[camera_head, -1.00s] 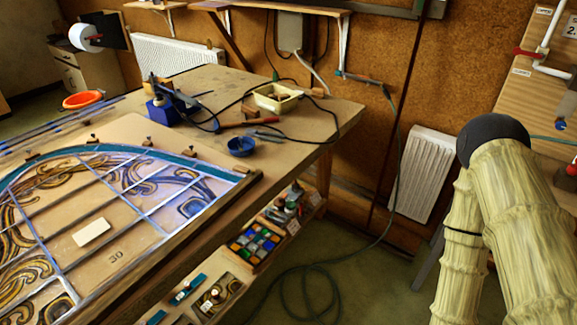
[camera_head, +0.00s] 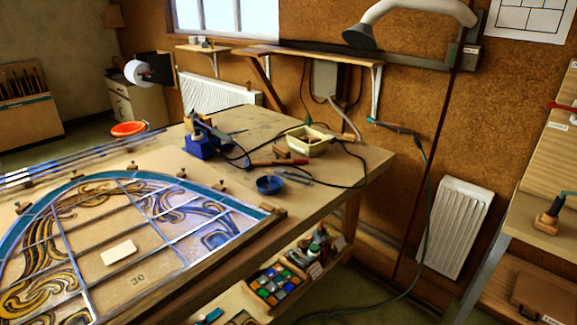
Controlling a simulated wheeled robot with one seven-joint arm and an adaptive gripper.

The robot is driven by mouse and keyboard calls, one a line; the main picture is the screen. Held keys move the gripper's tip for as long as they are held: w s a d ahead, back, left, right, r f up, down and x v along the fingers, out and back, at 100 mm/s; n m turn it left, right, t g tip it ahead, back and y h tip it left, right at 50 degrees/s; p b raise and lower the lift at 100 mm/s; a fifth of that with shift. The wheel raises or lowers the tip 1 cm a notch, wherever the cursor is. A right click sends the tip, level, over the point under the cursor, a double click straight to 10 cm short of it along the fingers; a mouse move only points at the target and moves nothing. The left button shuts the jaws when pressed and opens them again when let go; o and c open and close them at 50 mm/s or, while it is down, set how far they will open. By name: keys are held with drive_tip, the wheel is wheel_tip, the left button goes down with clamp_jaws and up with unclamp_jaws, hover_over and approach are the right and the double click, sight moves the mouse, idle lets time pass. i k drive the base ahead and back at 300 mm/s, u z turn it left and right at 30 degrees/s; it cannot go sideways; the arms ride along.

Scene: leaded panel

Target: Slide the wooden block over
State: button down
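Several small wooden blocks are in the head view, and I cannot tell which one the task means. One wooden block (camera_head: 281,152) lies on the workbench just left of the cream tray. Smaller wooden blocks with dark tops sit along the leaded panel's curved edge, such as one block (camera_head: 218,188) near its upper right and another block (camera_head: 131,166) at its top. The leaded panel (camera_head: 150,222) lies flat on the workbench (camera_head: 345,180). My gripper is not in view, and nothing shows it touching any block.
The cream tray (camera_head: 310,142), blue bowl (camera_head: 270,184), blue soldering stand (camera_head: 200,146) and cables crowd the far right of the workbench. A white rectangular piece (camera_head: 118,252) lies on the panel. A shelf of coloured glass (camera_head: 275,285) is below. Another bench (camera_head: 545,240) stands at right.

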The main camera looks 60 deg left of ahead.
sight(263, 206)
drive_tip(key=i, duration=1.4)
drive_tip(key=u, duration=2.5)
